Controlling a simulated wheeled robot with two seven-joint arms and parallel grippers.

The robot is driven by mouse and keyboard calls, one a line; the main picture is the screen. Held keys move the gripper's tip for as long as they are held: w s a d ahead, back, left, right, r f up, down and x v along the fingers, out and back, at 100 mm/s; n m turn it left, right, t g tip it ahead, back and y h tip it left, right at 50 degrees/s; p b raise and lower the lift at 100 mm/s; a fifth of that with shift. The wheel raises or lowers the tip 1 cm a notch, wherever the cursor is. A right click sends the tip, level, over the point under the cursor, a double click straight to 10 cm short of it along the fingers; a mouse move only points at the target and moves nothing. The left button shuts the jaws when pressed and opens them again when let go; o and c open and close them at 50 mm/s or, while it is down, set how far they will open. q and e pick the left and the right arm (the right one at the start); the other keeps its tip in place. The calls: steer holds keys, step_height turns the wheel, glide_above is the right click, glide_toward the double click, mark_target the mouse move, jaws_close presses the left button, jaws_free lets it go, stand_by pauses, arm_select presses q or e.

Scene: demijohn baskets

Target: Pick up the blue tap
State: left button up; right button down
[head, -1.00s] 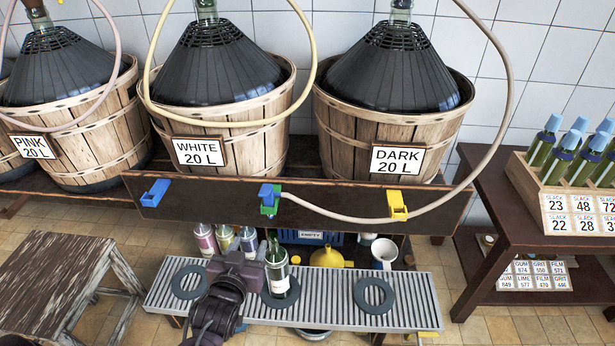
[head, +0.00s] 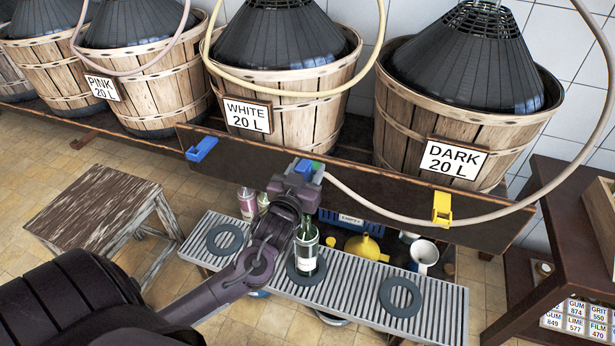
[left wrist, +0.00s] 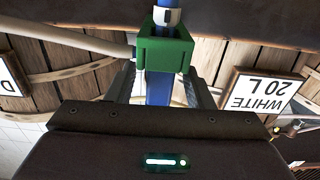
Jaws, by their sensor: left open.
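The blue tap (head: 304,165) sits in a green clip (head: 317,169) on the dark board, at the end of a beige hose. In the left wrist view the blue tap (left wrist: 158,92) passes down between my fingers, with the green clip (left wrist: 165,52) around it. My left gripper (head: 298,179) is open, at the tap; its fingers (left wrist: 160,88) stand on both sides of the tap's body. I cannot tell whether they touch it. In the head view the gripper hides part of the tap. My right gripper is not in view.
A glass bottle (head: 307,255) stands on the slatted grate (head: 345,297) close below my gripper. A blue clip (head: 202,149) and a yellow clip (head: 442,208) are on the board. Demijohn baskets stand behind. A yellow funnel (head: 365,247) and white mug (head: 424,256) are under the board.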

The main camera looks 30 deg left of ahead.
arm_select(q)
steer(key=shift+w, duration=0.1)
jaws_close()
steer(key=shift+r, duration=0.15)
